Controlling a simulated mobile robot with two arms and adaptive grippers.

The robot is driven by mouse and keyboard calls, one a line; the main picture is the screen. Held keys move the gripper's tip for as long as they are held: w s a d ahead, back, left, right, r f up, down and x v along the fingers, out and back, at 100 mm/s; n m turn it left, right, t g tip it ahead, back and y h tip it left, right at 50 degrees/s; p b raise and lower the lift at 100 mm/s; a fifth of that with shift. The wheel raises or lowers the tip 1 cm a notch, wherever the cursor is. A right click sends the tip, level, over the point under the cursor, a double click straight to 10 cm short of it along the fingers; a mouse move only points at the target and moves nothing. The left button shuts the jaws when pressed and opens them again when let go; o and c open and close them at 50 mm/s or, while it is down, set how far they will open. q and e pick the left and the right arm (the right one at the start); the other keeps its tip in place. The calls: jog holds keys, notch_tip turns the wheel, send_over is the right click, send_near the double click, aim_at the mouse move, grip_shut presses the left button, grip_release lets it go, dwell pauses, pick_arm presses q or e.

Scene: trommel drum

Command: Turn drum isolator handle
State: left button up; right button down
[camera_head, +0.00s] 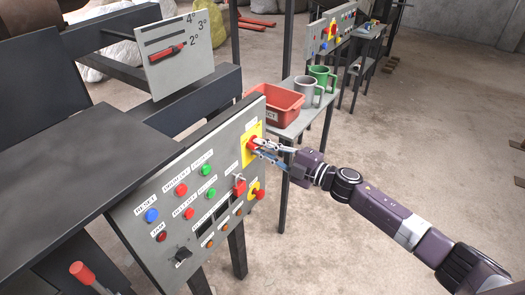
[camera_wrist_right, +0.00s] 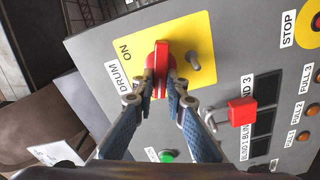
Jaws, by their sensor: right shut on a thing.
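The drum isolator handle is a red knob on a yellow plate, which shows at the upper right of the grey control panel (camera_head: 178,222) in the head view. In the right wrist view the red handle (camera_wrist_right: 162,56) stands upright in the picture on the yellow plate (camera_wrist_right: 200,28), beside the words DRUM and ON. My right gripper (camera_head: 257,145) is at this handle, with its two fingers (camera_wrist_right: 162,88) closed on either side of it. My left gripper is not in view.
Open floor lies to the right.

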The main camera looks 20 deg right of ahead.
jog(key=shift+f+n+b, duration=0.15)
jog(key=shift+n+b, duration=0.35)
jog(key=shift+n, duration=0.45)
jog(key=shift+f+n+b, duration=0.15)
jog(key=shift+n+b, duration=0.3)
jog(key=shift+n, duration=0.5)
jog(key=c, duration=1.9)
grip_release()
jog(key=shift+c, duration=0.2)
jog(key=shift+s, duration=0.15)
jog(key=v, duration=1.1)
jog(key=shift+s+d, duration=0.3)
